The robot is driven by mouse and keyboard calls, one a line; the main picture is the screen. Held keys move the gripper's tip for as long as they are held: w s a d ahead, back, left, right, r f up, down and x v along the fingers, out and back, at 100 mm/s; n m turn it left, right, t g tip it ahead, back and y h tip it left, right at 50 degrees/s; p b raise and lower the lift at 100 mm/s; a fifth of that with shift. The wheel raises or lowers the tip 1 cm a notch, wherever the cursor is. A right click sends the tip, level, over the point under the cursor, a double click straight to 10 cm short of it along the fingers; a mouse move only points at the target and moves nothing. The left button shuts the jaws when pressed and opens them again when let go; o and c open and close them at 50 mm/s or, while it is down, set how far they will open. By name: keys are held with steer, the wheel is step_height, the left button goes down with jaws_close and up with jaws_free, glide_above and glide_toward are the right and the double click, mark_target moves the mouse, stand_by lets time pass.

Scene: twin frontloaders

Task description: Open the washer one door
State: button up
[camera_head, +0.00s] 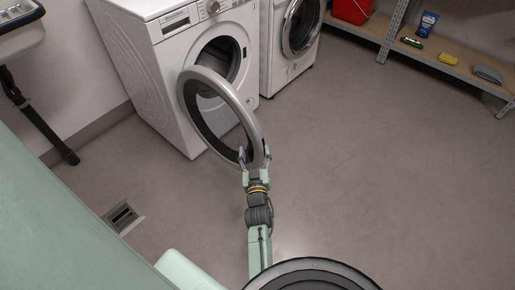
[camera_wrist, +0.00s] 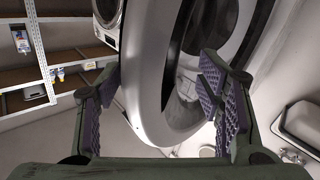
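The front washer (camera_head: 172,60) is white and stands at the upper left in the head view. Its round grey door (camera_head: 191,96) is swung well out from the drum opening (camera_head: 221,60), toward me. My gripper (camera_head: 254,154) is at the door's free edge. In the wrist view, the door rim (camera_wrist: 150,75) lies between my two spread fingers (camera_wrist: 160,95). Gaps show beside the rim, so the fingers look open around it rather than closed on it. Whether one finger touches the rim, I cannot tell.
A second white frontloader (camera_head: 284,68) stands to the right with its round door (camera_head: 302,25) shut. A low shelf (camera_head: 432,58) with a red bucket (camera_head: 352,9) and small items is at upper right. A sink (camera_head: 18,25) is at upper left. The floor to the right is clear.

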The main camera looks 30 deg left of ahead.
steer(key=shift+s+a+r, duration=0.15)
stand_by(0.4)
